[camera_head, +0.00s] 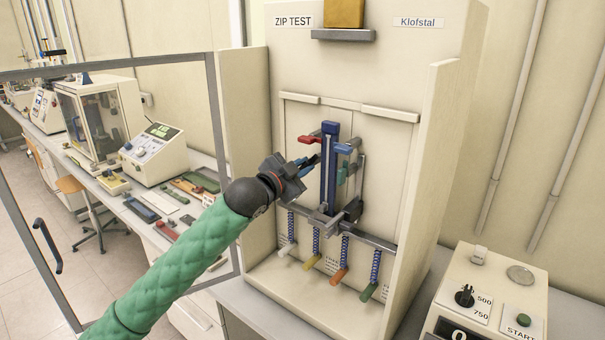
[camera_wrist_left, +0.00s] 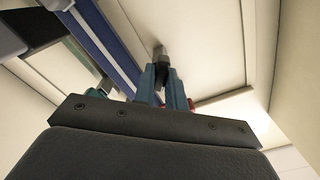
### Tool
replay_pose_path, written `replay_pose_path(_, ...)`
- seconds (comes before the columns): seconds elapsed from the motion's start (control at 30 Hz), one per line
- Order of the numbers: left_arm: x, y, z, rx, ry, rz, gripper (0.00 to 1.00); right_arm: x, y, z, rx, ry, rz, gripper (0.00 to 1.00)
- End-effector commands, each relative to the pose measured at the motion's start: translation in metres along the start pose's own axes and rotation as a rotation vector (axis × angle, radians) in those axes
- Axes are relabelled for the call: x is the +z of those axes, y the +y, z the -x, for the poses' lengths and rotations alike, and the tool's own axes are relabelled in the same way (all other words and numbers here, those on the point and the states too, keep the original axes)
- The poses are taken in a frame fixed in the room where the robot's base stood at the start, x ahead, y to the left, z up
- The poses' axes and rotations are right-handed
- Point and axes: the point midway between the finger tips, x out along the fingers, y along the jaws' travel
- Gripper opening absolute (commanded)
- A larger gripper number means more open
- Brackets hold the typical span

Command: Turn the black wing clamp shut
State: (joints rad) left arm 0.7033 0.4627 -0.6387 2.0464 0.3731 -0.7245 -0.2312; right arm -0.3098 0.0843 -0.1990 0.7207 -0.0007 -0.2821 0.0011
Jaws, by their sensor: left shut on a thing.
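My left gripper (camera_head: 311,163) reaches in from the left at the zip test machine (camera_head: 385,80), beside the blue upright bar (camera_head: 329,180). In the left wrist view its two blue fingers (camera_wrist_left: 163,90) are closed on a small dark piece (camera_wrist_left: 163,74), which looks like the black wing clamp. A grey stub shows just beyond that piece. In the head view the fingers hide the clamp, so I cannot tell how far it is turned. My right gripper is not in view.
A red lever (camera_head: 310,139) sits just above my left gripper. A grey clamp block (camera_head: 350,210) and several springs with coloured ends hang below. The machine's side walls flank the work space. A control box (camera_head: 490,295) stands at the lower right.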

Motion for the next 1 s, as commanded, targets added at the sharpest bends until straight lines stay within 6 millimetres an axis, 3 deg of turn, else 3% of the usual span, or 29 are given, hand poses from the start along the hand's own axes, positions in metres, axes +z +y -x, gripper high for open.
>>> replay_pose_path(0.4, 0.002, 0.002, 0.0, 0.001, -0.001, -0.399, 0.0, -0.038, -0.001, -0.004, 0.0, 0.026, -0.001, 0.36)
replay_pose_path(1.0, 0.002, 0.004, 0.0, 0.002, 0.0, -0.823, 0.0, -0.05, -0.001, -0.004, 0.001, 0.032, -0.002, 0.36)
